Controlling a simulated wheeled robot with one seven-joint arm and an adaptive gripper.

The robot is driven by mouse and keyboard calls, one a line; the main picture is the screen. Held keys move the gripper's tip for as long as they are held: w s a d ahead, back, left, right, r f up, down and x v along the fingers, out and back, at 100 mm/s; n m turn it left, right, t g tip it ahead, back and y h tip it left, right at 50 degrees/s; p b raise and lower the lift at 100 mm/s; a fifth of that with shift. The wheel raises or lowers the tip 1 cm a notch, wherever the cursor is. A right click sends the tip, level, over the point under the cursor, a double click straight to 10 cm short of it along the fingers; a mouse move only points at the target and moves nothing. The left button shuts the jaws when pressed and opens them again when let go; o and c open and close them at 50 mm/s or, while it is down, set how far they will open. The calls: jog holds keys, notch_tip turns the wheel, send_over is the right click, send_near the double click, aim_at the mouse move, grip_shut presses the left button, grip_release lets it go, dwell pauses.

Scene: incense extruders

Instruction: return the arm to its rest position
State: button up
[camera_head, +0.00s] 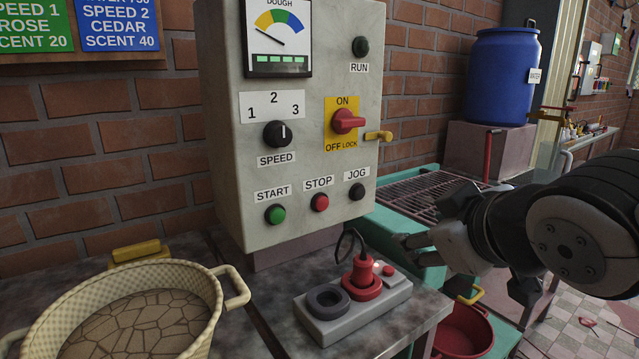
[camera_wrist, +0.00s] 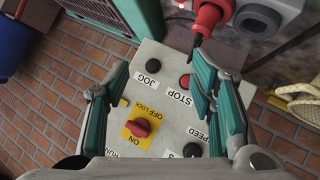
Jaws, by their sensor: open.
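My gripper (camera_head: 408,248) is at the right of the head view, just right of the control box (camera_head: 228,150), its fingers pointing left. It also shows in the wrist view (camera_wrist: 160,78), with its two fingers spread apart and nothing between them. Behind the fingers in that view is the upside-down panel with the red ON/OFF switch (camera_wrist: 141,125), the STOP button (camera_wrist: 185,81) and the JOG button (camera_wrist: 153,66). My arm enters from the right edge of the head view.
A red plug (camera_head: 362,275) sits in a grey socket block (camera_head: 345,322) on the table below the gripper's left. A woven basket (camera_head: 215,290) stands front left. A teal frame with a grate (camera_head: 425,193), a blue barrel (camera_head: 500,75) and a red bucket (camera_head: 468,335) are near the arm.

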jog(key=s+d+f+m+g+h, duration=0.2)
jog(key=s+d+f+m+g, duration=0.25)
jog(key=s+f, duration=0.4)
jog(key=s+f+m+g, duration=0.1)
jog(key=s+m+g, duration=0.4)
jog(key=s, duration=1.2)
notch_tip(320, 180, up, 23)
jog(key=n+t+p, duration=0.2)
jog(key=p, duration=1.9)
jog(key=shift+w+y+p, duration=0.2)
jog(key=shift+y+p, duration=0.1)
jog(key=shift+y, duration=0.1)
jog(key=shift+f, duration=0.15)
